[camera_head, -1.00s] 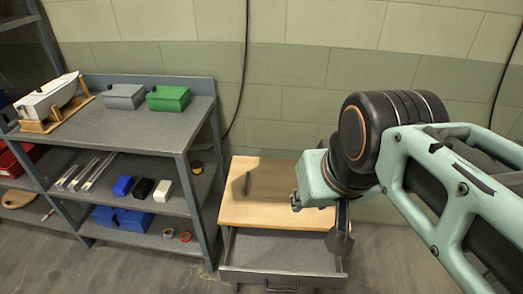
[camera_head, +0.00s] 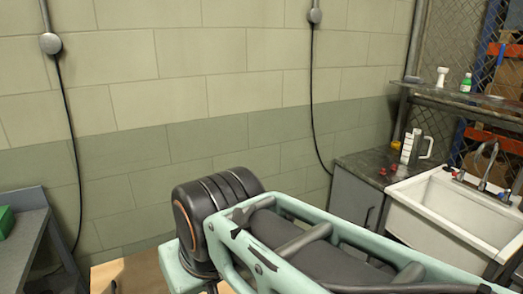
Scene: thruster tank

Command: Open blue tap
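A metal faucet (camera_head: 487,160) rises at the back of a white sink (camera_head: 440,215) at the right of the head view. Small tap handles show at its base, one to the left (camera_head: 458,174) and one to the right (camera_head: 504,197). My green arm crosses the lower middle, left of the sink and well apart from the taps. My gripper is below the picture's edge and out of view.
A grey cabinet (camera_head: 352,200) beside the sink carries a white mug-like container (camera_head: 411,147) and small red items. A shelf (camera_head: 470,97) above holds a green bottle (camera_head: 466,83). A wooden top (camera_head: 130,272) and grey shelving (camera_head: 28,222) stand at lower left.

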